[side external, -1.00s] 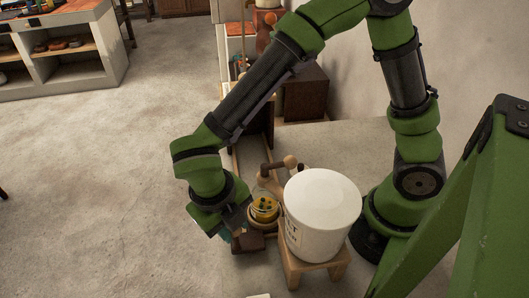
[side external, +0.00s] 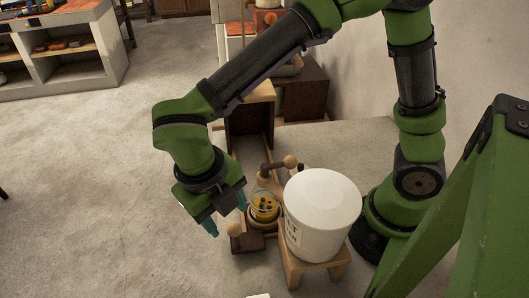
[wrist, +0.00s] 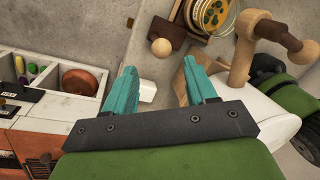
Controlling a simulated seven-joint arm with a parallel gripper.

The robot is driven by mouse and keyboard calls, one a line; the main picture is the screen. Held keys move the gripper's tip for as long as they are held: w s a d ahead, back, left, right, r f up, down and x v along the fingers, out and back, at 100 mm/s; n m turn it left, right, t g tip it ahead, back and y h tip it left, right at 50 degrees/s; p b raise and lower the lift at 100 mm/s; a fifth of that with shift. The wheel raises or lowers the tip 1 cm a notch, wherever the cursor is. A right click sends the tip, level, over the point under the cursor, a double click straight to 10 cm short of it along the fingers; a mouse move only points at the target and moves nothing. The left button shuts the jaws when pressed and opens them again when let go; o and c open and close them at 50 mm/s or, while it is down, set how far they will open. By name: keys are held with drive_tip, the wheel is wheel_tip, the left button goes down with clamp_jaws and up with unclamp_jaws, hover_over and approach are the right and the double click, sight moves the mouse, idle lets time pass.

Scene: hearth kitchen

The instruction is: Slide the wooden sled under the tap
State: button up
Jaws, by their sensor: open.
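The sled's round wooden knob (side external: 233,230) faces my gripper (side external: 228,218). The jar (wrist: 208,14) and the knob (wrist: 161,46) also show in the wrist view, ahead of the teal fingers. My gripper is open and empty, with its fingertips apart from the knob. The wooden tap (side external: 270,180) juts from the white bucket (side external: 322,208), close beside the jar. I cannot tell whether the jar sits right below the spout. The tap shows in the wrist view (wrist: 243,58).
The bucket stands on a small wooden stool (side external: 312,268). A shelf unit (side external: 72,60) stands at the far left. The floor left of my gripper is clear.

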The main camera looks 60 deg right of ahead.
wheel_tip(320, 180, up, 11)
drive_tip(key=a, duration=0.2)
drive_tip(key=shift+w, duration=0.2)
drive_tip(key=d+n+t+y, duration=0.2)
drive_tip(key=d+n, duration=0.9)
drive_tip(key=n, duration=0.6)
drive_tip(key=s+d+n+t+y, duration=0.1)
drive_tip(key=d+n+t, duration=0.4)
drive_tip(key=d+n, duration=0.7)
drive_tip(key=n+y, duration=0.1)
drive_tip(key=n, duration=0.4)
drive_tip(key=shift+s+f+t, duration=0.15)
drive_tip(key=shift+t, duration=0.15)
drive_tip(key=shift+c, duration=0.3)
